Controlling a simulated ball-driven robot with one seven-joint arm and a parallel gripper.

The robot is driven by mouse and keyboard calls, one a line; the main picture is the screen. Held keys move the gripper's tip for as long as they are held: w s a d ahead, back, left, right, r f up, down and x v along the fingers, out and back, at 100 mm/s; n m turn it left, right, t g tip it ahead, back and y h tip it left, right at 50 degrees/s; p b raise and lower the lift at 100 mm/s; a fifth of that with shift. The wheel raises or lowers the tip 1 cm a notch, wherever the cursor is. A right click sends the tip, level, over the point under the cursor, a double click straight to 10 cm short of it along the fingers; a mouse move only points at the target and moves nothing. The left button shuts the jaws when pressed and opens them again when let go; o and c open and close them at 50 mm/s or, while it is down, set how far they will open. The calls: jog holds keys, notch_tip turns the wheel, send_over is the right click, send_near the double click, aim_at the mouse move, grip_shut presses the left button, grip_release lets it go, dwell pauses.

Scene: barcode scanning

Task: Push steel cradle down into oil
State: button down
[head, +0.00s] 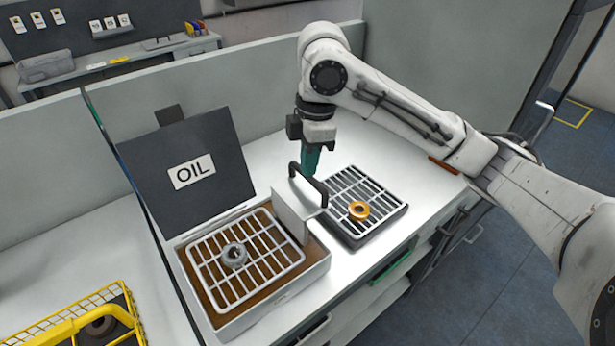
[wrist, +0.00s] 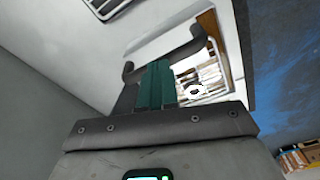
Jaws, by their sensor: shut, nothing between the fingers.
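The steel cradle (head: 257,282), a wire grid with an upright plate and a dark handle (head: 310,184), sits at the top of the oil bath (head: 283,290), brown oil showing through its bars. A grey metal ring (head: 234,255) lies on the grid. My gripper (head: 311,170) has teal fingers, shut and empty, pointing down close to the handle. In the wrist view the fingers (wrist: 156,75) overlap the handle (wrist: 190,50), with the cradle grid (wrist: 205,80) beyond. I cannot tell whether they touch the handle.
The bath's dark lid marked OIL (head: 190,170) stands open at the back left. A dark drain tray (head: 375,231) with a grid and a brass ring (head: 359,210) is right of the bath. A yellow basket (head: 75,325) is at the lower left. White bench is clear behind.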

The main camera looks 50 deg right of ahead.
jog(key=shift+f, duration=0.1)
notch_tip(320, 180, down, 5)
jog(key=b, duration=0.4)
jog(key=shift+f, duration=0.15)
jog(key=shift+s+d+r+p, duration=0.2)
jog(key=shift+d+r+p, duration=0.05)
jog(key=shift+p, duration=0.05)
jog(key=shift+s+d+r+p, duration=0.25)
jog(key=shift+s+d, duration=0.1)
jog(key=shift+d, duration=0.15)
jog(key=shift+s+d+r+p, duration=0.1)
jog(key=shift+s+d+p, duration=0.15)
jog(key=shift+s+d, duration=0.15)
notch_tip(320, 180, up, 11)
send_over(310, 189)
jog(key=s+d, duration=0.2)
jog(key=d, duration=0.1)
jog(key=shift+s+f, duration=0.1)
jog(key=shift+s, duration=0.05)
